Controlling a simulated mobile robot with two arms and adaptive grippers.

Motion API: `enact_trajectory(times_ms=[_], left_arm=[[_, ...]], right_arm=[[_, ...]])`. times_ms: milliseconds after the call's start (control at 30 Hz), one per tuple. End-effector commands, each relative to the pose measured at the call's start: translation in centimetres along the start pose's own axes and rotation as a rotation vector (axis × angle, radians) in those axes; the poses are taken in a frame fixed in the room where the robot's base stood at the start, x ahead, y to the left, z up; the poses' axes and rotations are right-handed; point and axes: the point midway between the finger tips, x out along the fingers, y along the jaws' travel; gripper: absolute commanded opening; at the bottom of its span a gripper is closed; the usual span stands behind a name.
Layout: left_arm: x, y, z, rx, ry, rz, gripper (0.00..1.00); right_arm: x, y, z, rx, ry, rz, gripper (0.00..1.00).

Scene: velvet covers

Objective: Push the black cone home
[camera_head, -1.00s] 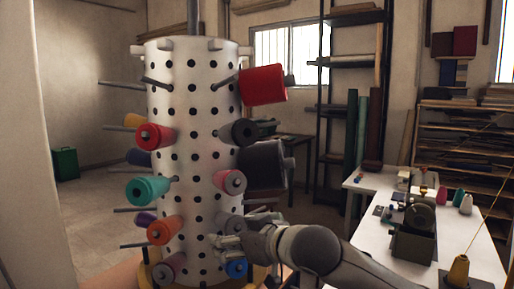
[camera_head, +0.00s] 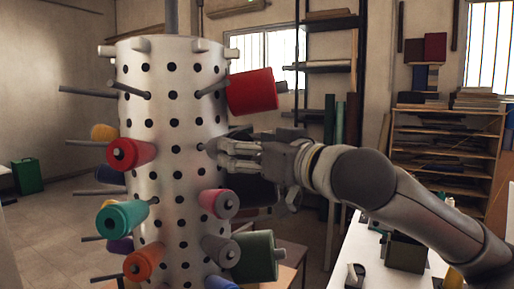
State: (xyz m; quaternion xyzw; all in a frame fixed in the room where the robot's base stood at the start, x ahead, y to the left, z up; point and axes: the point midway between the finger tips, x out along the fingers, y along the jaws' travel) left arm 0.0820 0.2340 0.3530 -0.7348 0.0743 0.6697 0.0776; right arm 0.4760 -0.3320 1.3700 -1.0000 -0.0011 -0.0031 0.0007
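The white pegboard column (camera_head: 172,110) stands at the left with pegs and several coloured cones on it. My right gripper (camera_head: 222,152) reaches in from the right, its fingertips by the column's right side at mid height. It covers the place where a black cone showed earlier, so that cone is mostly or wholly hidden; I cannot tell whether the fingers touch it. A larger dark cone (camera_head: 262,193) shows just below the gripper, partly covered. The fingers' spread is unclear. My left gripper is out of view.
A red cone (camera_head: 251,92) sits above the gripper. A pink cone (camera_head: 217,203), a grey cone (camera_head: 220,250) and an olive cone (camera_head: 257,257) sit below it. Red, teal and orange cones stick out at the column's left. A white table (camera_head: 352,250) stands at the right.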

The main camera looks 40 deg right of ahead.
Motion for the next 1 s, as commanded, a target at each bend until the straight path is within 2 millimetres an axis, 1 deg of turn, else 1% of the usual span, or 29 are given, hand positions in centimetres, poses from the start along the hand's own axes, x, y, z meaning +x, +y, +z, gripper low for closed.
enact_trajectory(times_ms=[33,133,233,300,400,533,767,867,1000], left_arm=[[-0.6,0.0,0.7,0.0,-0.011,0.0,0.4],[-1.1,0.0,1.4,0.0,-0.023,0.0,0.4],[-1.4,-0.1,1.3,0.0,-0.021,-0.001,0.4],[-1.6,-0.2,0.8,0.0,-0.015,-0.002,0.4],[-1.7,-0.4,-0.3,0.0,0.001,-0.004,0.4],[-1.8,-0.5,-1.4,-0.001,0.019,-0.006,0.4],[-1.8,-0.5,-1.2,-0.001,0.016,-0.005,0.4],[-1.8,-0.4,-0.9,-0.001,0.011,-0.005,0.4],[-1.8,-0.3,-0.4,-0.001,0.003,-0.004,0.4]], right_arm=[[1.1,-0.1,-0.1,0.003,-0.005,-0.004,0.78],[2.9,-0.1,-0.2,0.004,-0.003,-0.004,0.78],[4.3,-0.1,-0.1,0.002,-0.003,-0.002,0.78],[5.2,-0.1,-0.1,0.003,-0.003,-0.001,0.78],[6.0,-0.1,0.0,0.0,-0.001,-0.001,0.78],[6.4,0.0,0.1,0.0,-0.001,0.0,0.78],[6.5,0.0,0.1,-0.001,-0.001,0.0,0.78],[6.5,0.0,0.1,-0.001,-0.001,0.0,0.66],[6.4,0.0,0.1,-0.001,-0.001,0.0,0.48]])
